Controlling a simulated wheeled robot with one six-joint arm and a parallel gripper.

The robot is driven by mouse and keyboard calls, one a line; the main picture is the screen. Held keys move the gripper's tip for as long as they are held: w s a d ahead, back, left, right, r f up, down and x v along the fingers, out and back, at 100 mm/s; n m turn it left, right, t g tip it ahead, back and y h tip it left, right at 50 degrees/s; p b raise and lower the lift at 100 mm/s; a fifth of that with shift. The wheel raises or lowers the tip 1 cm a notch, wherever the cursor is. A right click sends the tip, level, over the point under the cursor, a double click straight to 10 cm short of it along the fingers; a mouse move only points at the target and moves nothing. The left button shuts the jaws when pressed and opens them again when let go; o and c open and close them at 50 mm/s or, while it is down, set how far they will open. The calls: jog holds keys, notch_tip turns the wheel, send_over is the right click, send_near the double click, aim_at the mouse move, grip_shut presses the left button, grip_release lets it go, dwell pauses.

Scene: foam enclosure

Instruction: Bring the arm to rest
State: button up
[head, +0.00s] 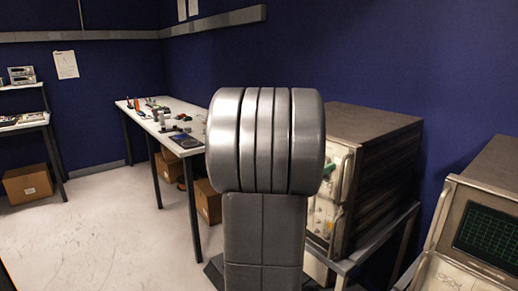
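A large grey metal link of my own arm (266,140) stands upright in the middle of the head view, close to the camera. It hides part of the scene behind it. My gripper does not show in this view, so its state is hidden.
A white workbench (188,152) with small tools and parts stands behind, left of my arm. A brown metal cabinet (385,165) on a stand is close on the right. A console with a green grid screen (490,232) is at the right edge. Pale floor (110,235) is clear at left.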

jog(key=m+b, duration=0.1)
jog(key=m, duration=0.9)
jog(key=shift+b, duration=0.4)
jog(key=shift+a+m, duration=0.1)
jog(key=shift+m, duration=0.2)
